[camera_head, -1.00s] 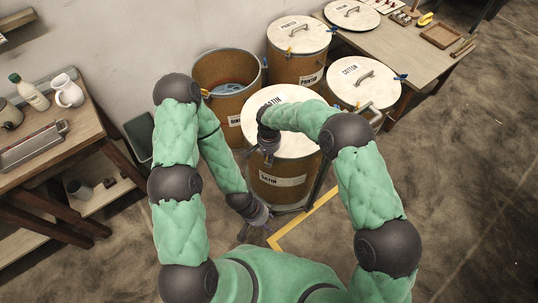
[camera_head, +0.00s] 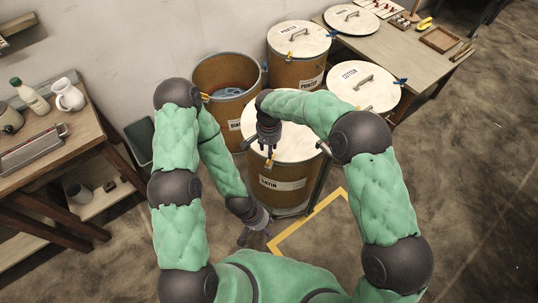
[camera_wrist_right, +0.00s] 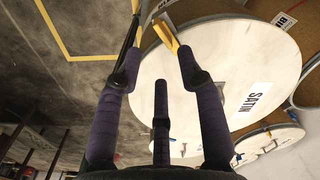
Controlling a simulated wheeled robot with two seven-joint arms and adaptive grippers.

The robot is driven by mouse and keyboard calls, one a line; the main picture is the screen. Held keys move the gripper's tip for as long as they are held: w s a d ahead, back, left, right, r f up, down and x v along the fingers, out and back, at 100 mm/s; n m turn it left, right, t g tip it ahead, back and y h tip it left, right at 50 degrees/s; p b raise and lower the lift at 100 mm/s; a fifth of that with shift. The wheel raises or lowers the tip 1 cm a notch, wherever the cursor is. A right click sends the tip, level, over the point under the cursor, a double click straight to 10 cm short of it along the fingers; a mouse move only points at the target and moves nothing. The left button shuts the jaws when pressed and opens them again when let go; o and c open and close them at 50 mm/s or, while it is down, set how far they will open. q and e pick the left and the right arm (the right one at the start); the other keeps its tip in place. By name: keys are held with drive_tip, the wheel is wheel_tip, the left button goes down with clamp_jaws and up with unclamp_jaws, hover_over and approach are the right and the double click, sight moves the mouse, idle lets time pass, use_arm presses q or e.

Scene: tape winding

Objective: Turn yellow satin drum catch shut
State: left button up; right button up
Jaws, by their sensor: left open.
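The satin drum (camera_head: 300,192) stands upright in front of me, its white round lid (camera_head: 303,143) on top and a SATIN label on its side. Its yellow catch (camera_head: 268,163) is at the near rim. In the right wrist view the yellow catch (camera_wrist_right: 166,38) lies between the tips of two fingers, sticking out from the lid edge. My right gripper (camera_head: 268,152) is over the near rim, its fingers spread, with no clear grip on the catch. My left gripper (camera_head: 254,228) is open and empty, low at the left of the drum, apart from it.
An open drum (camera_head: 226,88) with blue contents stands behind left. The printed drum (camera_head: 298,52) and cotton drum (camera_head: 364,86) stand behind and right. A workbench (camera_head: 75,125) is at left, a table (camera_head: 408,58) at back right. Yellow tape (camera_head: 312,219) marks the floor.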

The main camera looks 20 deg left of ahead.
drive_tip(key=shift+r, duration=2.05)
drive_tip(key=shift+s+f, duration=0.1)
